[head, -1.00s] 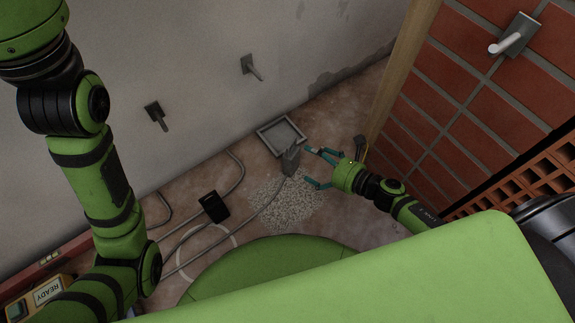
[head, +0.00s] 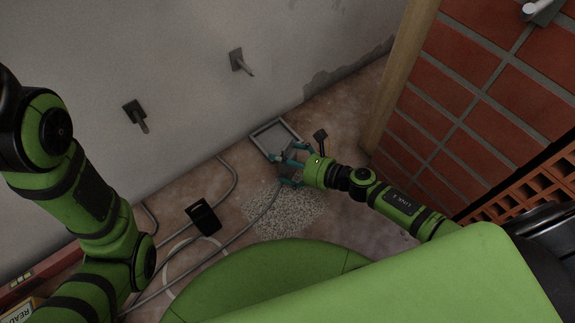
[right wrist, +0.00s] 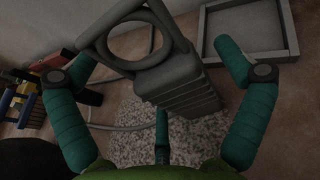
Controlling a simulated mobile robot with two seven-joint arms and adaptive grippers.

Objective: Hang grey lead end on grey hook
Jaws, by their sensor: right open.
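The grey lead end (right wrist: 182,88) is a ribbed grey block with a large ring on top. It stands between the spread teal fingers of my right gripper (right wrist: 160,62) in the right wrist view. The fingers are open around it, with no clear grip on it. In the head view my right gripper (head: 284,164) largely hides the lead end (head: 287,171). A grey hook (head: 242,63) sticks out from the plaster wall, up and left of the gripper. My left arm shows at the left, but its gripper is out of view.
A darker hook (head: 136,114) is on the same wall, further left. A pale hook (head: 536,10) is on the brick wall (head: 480,110). A shallow grey tray (head: 258,135) lies behind the gravel (head: 285,212). A black box (head: 203,218) and grey cables lie on the floor.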

